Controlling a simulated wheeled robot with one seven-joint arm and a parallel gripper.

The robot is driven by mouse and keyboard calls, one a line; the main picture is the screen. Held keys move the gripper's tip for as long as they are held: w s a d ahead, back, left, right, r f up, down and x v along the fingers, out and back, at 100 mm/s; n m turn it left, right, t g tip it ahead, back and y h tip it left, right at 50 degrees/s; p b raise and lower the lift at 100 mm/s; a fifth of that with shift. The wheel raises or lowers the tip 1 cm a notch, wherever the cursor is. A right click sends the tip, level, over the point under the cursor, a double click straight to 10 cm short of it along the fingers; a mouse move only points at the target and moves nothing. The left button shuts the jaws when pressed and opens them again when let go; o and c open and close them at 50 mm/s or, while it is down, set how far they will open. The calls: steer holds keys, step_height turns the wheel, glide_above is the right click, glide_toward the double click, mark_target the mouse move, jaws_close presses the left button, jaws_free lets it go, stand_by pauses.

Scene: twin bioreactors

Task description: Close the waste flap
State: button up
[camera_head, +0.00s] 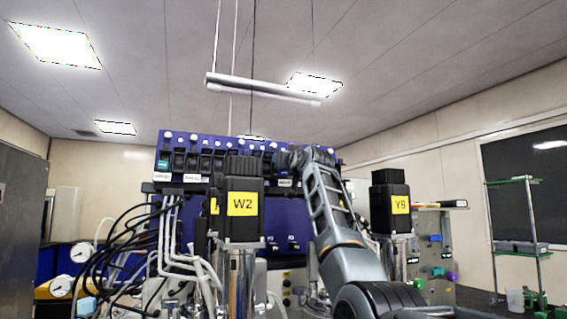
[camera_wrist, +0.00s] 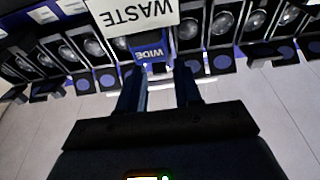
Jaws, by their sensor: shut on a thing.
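In the wrist view, which shows the row upside down, a white WASTE sign (camera_wrist: 140,13) sits above a blue piece marked WIDE (camera_wrist: 152,53). The two fingers of my gripper (camera_wrist: 158,78) reach up to either side of the blue piece and are shut on it. The fingers and sign cover much of the waste station, so I cannot tell how far its flap stands open. In the head view, my gripper (camera_head: 284,159) is at the right part of the blue panel (camera_head: 290,217), its fingertips too small to make out.
Several black units with round glassy fronts and dark flaps (camera_wrist: 218,61) line both sides of the fingers. Dark hoses (camera_head: 115,245) bunch at the left.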

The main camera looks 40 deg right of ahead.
steer(key=shift+f+t+b, duration=0.3)
steer(key=shift+t, duration=0.5)
steer(key=o, duration=0.7)
steer(key=shift+o, duration=0.2)
steer(key=b+v, duration=0.3)
steer(key=v, duration=0.4)
steer(key=shift+s+a, duration=0.15)
steer(key=shift+s, duration=0.15)
steer(key=shift+f, duration=0.15)
